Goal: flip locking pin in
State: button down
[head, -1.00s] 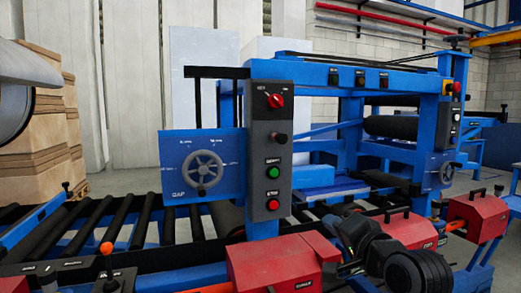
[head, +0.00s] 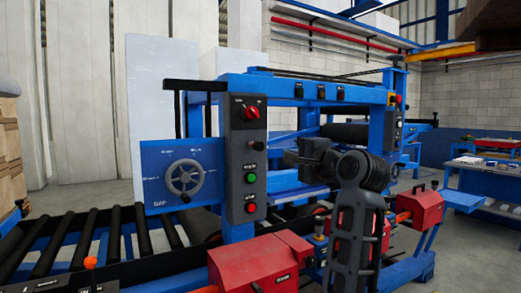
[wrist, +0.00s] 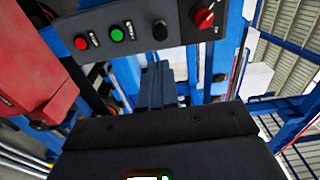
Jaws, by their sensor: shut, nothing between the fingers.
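No part is clearly recognisable as the locking pin. A dark grey control panel (head: 243,135) on the blue machine carries a black knob (wrist: 160,30) between the red selector switch (wrist: 204,18) and the green button (wrist: 117,35). My gripper (wrist: 155,85) shows in the wrist view with its fingers together and empty, pointing toward the area just below the panel. In the head view my gripper (head: 312,155) is raised to the right of the panel, apart from it.
A blue plate with a grey handwheel (head: 185,178) is left of the panel. Red housings (head: 258,262) stand low in front. Black rollers (head: 60,245) lie at the left. A blue bench (head: 490,190) is at the far right.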

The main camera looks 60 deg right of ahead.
aim_at(259, 146)
jog(key=p+x, duration=0.2)
jog(key=x, duration=1.2)
jog(key=shift+p+x, duration=0.4)
jog(key=shift+x, duration=1.1)
jog(key=shift+r, duration=0.1)
jog(key=shift+w+a+r, duration=0.1)
